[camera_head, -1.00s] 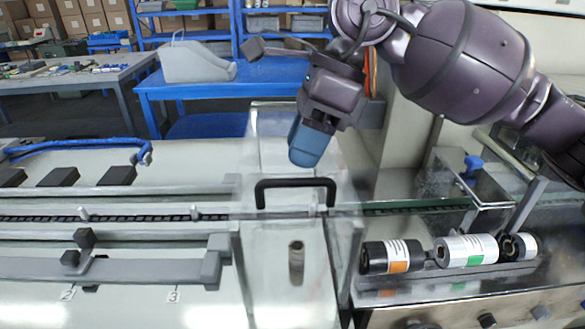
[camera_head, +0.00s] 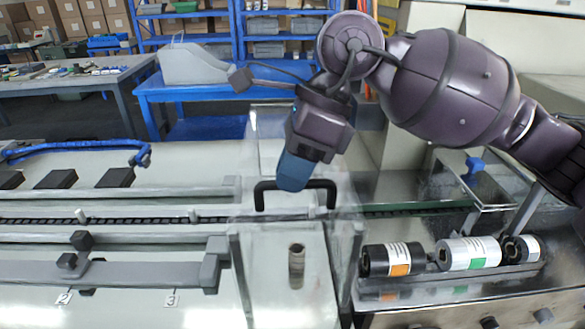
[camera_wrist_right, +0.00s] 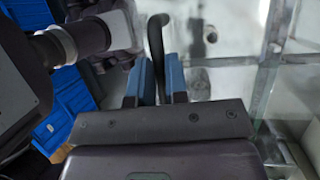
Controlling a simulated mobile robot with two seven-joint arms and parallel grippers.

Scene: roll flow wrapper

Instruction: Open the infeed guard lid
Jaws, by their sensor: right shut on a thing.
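The infeed guard lid (camera_head: 262,226) is a clear panel over the conveyor, and it looks lowered. Its black bar handle (camera_head: 331,187) shows in the head view in the middle. My right gripper (camera_head: 291,184) reaches down to the handle with its blue fingers over the bar's middle. In the right wrist view the black handle (camera_wrist_right: 155,40) runs between the two blue fingers of the right gripper (camera_wrist_right: 160,78), which is shut on it. The fingers hide the middle of the bar in the head view. My left gripper is not in view.
Film rolls (camera_head: 470,253) lie right of the lid, near a blue knob (camera_head: 473,166). A blue table (camera_head: 215,90) stands behind.

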